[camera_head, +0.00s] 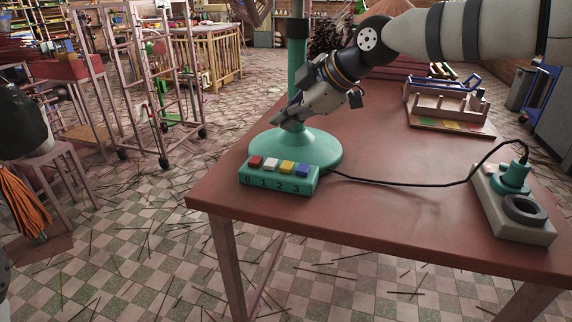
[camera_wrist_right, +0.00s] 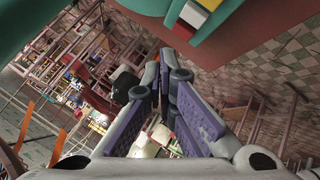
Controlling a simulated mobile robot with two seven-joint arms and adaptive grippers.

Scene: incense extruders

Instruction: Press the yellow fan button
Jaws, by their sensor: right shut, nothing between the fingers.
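The yellow fan button (camera_head: 287,167) is on a teal button box (camera_head: 279,184) at the table's near left edge. It sits between a white button (camera_head: 271,165) and a blue button (camera_head: 303,170), with a red button (camera_head: 255,162) at the left end. My right gripper (camera_head: 281,122) is shut and empty, tilted down. It is behind and above the box, in front of the teal stand, apart from the buttons. In the right wrist view its purple-padded fingers show below part of the teal box (camera_wrist_right: 228,12). My left gripper is not in view.
The teal stand has a round base (camera_head: 325,150) behind the box and a pole (camera_head: 297,75). A black cable (camera_head: 410,184) runs across the table (camera_head: 390,220) to a power strip (camera_head: 520,228) on the right. A wooden rack (camera_head: 447,108) stands farther back. The table's middle is mostly clear.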

